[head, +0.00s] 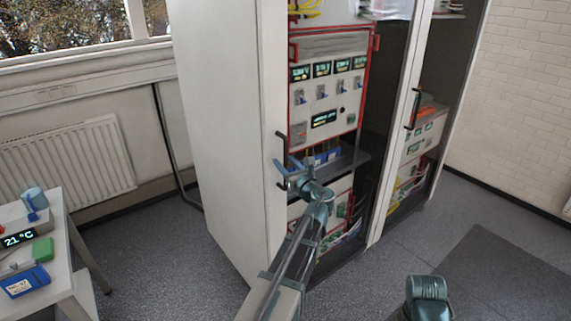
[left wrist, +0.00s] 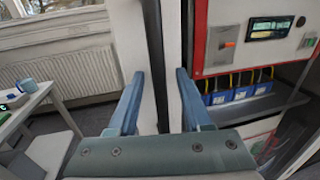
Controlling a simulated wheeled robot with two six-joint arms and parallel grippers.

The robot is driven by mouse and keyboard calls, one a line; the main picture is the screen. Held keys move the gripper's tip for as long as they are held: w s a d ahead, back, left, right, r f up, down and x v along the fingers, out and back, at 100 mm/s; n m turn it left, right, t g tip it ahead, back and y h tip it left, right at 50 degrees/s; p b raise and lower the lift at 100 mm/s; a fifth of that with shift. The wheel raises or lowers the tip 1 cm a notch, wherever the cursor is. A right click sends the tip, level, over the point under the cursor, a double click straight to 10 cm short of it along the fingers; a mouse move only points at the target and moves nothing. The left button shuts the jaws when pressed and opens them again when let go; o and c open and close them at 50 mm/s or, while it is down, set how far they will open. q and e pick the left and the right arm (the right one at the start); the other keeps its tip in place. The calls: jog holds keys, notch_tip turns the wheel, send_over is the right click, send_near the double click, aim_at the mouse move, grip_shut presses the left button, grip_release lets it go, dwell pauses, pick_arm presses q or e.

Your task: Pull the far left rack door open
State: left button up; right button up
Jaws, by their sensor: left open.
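The far left rack door (head: 273,210) is a tall door with a white frame and a see-through pane, and it looks closed. Its black vertical handle (head: 281,161) is on the left side of the frame. My left gripper (head: 287,174) is open at the lower part of the handle. In the left wrist view the dark handle (left wrist: 153,40) stands upright between the two blue fingers of the left gripper (left wrist: 158,77), with a gap on each side. My right gripper is not in view; only part of my right arm shows at the bottom.
A second rack door with a black handle (head: 414,108) is to the right. Red-framed instruments (head: 325,85) sit inside the rack. The floor before the rack is clear.

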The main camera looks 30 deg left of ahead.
pick_arm(q)
grip_shut()
dwell(1.4)
